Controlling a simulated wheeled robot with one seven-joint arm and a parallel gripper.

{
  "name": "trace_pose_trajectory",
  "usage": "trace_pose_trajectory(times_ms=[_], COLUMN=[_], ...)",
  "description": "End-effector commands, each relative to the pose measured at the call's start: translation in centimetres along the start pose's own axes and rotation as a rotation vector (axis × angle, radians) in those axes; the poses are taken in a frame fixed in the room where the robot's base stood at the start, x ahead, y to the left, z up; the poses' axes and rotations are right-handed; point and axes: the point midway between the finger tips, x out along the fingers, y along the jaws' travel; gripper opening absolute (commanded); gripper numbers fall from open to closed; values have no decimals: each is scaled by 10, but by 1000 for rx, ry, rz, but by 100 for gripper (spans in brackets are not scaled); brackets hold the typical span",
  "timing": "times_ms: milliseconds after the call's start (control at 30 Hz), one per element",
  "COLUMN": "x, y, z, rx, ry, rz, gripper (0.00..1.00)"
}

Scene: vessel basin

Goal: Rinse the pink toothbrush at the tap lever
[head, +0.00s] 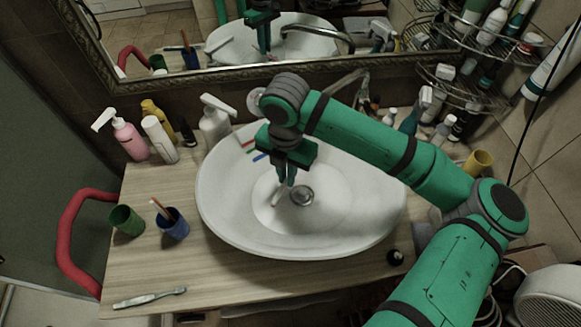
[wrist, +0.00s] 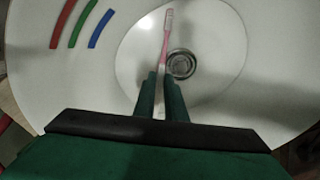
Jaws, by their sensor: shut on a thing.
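My gripper (head: 285,180) points down inside the white basin (head: 235,215), left of its drain. It is shut on the pink toothbrush (wrist: 166,40), gripped between its two fingers (wrist: 161,85) in the wrist view. The brush head extends past the fingertips, beside the drain (wrist: 181,64). In the head view only a small pale end of the toothbrush (head: 275,199) shows below the fingers. The metal tap (head: 345,82) stands behind the basin, partly hidden by my arm. I cannot clearly make out its lever, nor see any water running.
Pink soap bottle (head: 130,138), white tube (head: 160,140) and white pump bottle (head: 214,122) stand behind left. Green cup (head: 125,221) and blue cup (head: 172,226) stand left of the basin; another toothbrush (head: 150,298) lies at the front. A wire rack (head: 455,80) with bottles fills the right corner.

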Motion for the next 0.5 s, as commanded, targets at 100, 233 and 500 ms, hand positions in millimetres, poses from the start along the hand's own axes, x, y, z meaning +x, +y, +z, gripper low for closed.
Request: trace_pose_trajectory(times_ms=[100, 233, 500], x=[0, 0, 0], y=[-2, -4, -10], z=[-8, -16, -33], rx=[0, 0, 1], ry=[0, 0, 0], rz=[1, 1, 0], gripper=[0, 0, 0])
